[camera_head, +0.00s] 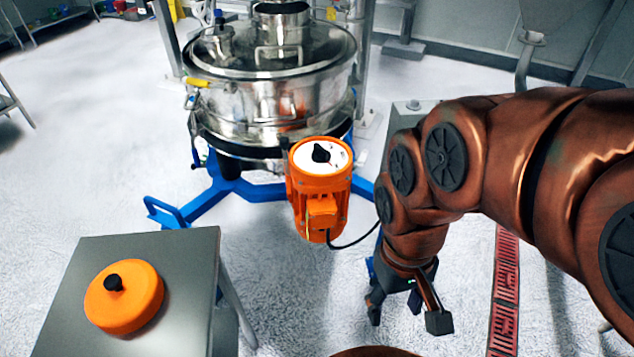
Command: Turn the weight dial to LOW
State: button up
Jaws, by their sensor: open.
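The weight dial is a black knob (321,153) on a round white face (337,157), on top of an orange motor (318,190) at the front of the sifter. The markings on the face are too small to read, so I cannot tell its setting. My gripper (407,318) hangs below and to the right of the motor, pointing down. Its fingers are spread and empty, apart from the dial.
The steel sifter (270,95) stands on a blue base (232,187) behind the motor. A black cable (358,239) runs from the motor. An orange lid (124,300) with a black knob lies on a grey table (190,262) at the left. The floor between is clear.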

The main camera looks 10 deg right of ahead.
aim_at(320, 155)
jog(key=u, duration=0.05)
jog(key=k, duration=0.55)
jog(key=u, duration=0.05)
jog(key=i, duration=1)
jog(key=u, duration=0.6)
